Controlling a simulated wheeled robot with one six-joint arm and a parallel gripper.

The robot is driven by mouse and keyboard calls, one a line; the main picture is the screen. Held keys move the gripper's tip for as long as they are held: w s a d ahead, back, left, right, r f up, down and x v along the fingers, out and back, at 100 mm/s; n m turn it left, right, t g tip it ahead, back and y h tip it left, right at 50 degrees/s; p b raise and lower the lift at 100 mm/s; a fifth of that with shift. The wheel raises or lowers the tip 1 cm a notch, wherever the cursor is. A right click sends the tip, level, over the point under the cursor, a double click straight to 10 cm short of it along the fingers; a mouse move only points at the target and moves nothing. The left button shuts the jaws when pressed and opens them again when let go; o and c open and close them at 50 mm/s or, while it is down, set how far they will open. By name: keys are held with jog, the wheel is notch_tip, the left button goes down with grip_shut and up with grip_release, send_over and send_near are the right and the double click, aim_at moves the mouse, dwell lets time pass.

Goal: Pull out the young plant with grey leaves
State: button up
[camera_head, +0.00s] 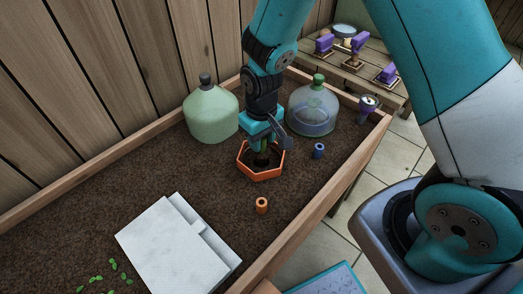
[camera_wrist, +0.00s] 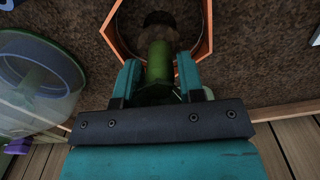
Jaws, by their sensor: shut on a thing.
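My gripper (camera_head: 263,144) points down over an orange hexagonal ring (camera_head: 243,172) on the dark soil. In the wrist view its two teal fingers (camera_wrist: 159,72) are shut on the thick green stem of the young plant (camera_wrist: 160,62). Below the stem are a brownish lump and a dark round patch, inside the ring (camera_wrist: 207,48). I cannot tell whether the lump is clear of the soil. The leaves are mostly hidden by my gripper; a small pale bit shows beside the right finger. In the head view, the plant is mostly hidden.
A pale green cloche (camera_head: 211,115) stands left of my gripper and a clear cloche (camera_head: 312,112) right of it. A blue tube (camera_head: 319,151) and an orange tube (camera_head: 262,205) stand nearby. White slabs (camera_head: 165,245) lie in front. The wooden bed rim (camera_head: 310,228) runs along the right.

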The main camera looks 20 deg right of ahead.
jog(key=shift+r+p, duration=1.15)
jog(key=shift+r, duration=0.35)
